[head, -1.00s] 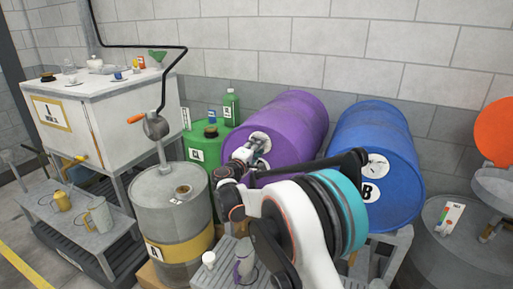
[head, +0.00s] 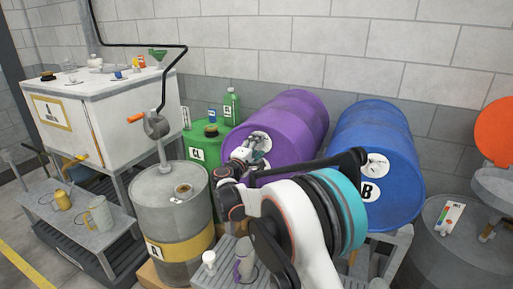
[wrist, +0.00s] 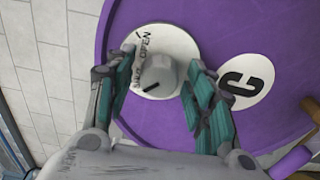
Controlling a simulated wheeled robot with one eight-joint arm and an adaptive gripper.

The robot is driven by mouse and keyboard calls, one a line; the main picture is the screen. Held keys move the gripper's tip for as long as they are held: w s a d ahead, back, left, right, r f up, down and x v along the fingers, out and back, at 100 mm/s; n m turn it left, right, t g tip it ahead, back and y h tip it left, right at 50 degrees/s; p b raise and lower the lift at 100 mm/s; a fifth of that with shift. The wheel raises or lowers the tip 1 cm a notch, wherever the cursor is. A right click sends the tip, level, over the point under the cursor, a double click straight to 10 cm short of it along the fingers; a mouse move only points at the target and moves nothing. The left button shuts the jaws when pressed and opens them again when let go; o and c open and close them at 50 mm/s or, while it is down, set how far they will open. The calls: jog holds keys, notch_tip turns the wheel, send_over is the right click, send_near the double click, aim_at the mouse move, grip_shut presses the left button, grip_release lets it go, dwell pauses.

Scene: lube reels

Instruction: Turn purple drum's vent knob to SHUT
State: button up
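The purple drum (head: 289,127) lies on its side, its end facing me, with a white "C" label (wrist: 246,82). In the wrist view its vent knob (wrist: 158,75) is a grey round knob on a white disc (wrist: 180,46) lettered OPEN and SHUT. A dark mark shows at the knob's lower edge; I cannot tell if it is the knob's pointer. My gripper (wrist: 160,78) is open, its teal-padded fingers on either side of the knob with visible gaps. The head view shows my gripper (head: 254,149) at the drum's face, the knob mostly hidden behind it.
A blue drum (head: 377,140) lies to the right of the purple one. A small bench below holds a white-capped bottle (head: 209,260). A block wall (head: 300,45) is behind.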

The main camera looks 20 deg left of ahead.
jog(key=shift+s, duration=0.1)
jog(key=s, duration=1.1)
jog(key=shift+s+a, duration=0.35)
jog(key=shift+a, duration=0.05)
